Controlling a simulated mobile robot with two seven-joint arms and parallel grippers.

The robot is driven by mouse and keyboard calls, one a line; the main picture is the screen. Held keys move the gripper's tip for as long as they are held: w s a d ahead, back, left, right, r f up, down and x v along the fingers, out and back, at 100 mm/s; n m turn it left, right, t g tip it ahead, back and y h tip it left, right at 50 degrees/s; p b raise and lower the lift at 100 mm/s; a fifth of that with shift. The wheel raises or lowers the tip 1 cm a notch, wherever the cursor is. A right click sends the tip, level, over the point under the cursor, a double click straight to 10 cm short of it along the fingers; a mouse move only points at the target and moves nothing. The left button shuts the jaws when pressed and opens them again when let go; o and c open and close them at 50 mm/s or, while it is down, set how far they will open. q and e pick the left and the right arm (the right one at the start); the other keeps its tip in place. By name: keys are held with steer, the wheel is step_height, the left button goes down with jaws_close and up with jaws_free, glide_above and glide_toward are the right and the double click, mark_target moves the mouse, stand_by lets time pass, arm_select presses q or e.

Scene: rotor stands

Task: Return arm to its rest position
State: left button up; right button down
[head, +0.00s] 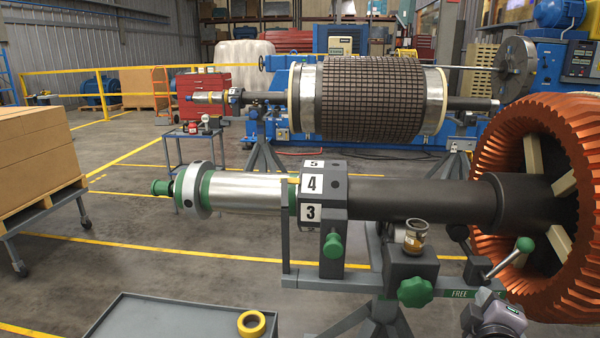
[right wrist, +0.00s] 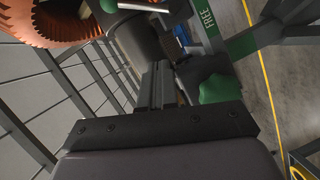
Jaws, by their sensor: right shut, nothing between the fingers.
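My right arm's end (head: 495,318) comes in at the bottom right of the head view, low beside the near rotor stand. My right gripper (right wrist: 155,85) is shut and empty; in the right wrist view its dark fingers lie together, pointing toward the stand. The stand's green knob (head: 415,291) is close by and also shows in the right wrist view (right wrist: 220,90). The lever with a green ball (head: 525,244) rises just above my right arm, by the bar with the green FREE label (head: 460,294). My left gripper does not show.
A dark shaft (head: 410,202) lies across the stand, with numbered faces (head: 312,184) and a copper-coloured ring of coils (head: 540,190) at right. A grey cart (head: 140,315) holds a yellow tape roll (head: 251,323). Boxes stand on a trolley (head: 50,216) at left. Open floor lies between.

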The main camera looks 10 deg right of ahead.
steer(key=s+a+f+g+y, duration=0.1)
steer(key=s+a+f+y, duration=0.15)
steer(key=f, duration=0.25)
steer(key=s+a+f+m+y, duration=0.1)
steer(key=s+a+f+y, duration=0.1)
steer(key=a+f, duration=0.3)
steer(key=s+a+f+g+y, duration=0.1)
steer(key=s+a+f+y, duration=0.15)
steer(key=f, duration=0.35)
steer(key=s+a+f+m+g+y, duration=0.1)
steer(key=s+a+f+m+y, duration=0.2)
steer(key=s+a+f+m, duration=0.2)
steer(key=s+a+f, duration=0.2)
steer(key=s+f, duration=0.2)
steer(key=s, duration=0.1)
steer(key=shift+a+f+y, duration=0.2)
steer(key=shift+a+y, duration=0.1)
steer(key=shift+s, duration=0.1)
